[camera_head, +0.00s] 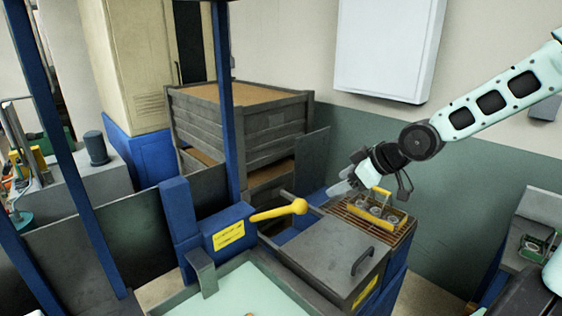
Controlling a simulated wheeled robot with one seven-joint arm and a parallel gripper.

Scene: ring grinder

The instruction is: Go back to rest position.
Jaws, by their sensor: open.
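My gripper (344,186) is at the end of my arm, which reaches in from the right. It hangs above the slatted top of the blue stand, at the left end of a yellow carrier (374,213) that holds several metal rings (376,211). The fingers are pale and point down and left. They look apart and I see nothing between them. I cannot tell whether they touch the carrier.
A grey lid (330,255) with a dark handle (362,261) lies in front of the carrier. A yellow lever (280,211) sticks out from a blue post on the left. Wooden crates (240,135) stand behind. A white panel (388,45) hangs on the wall. A grey bench is at far right.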

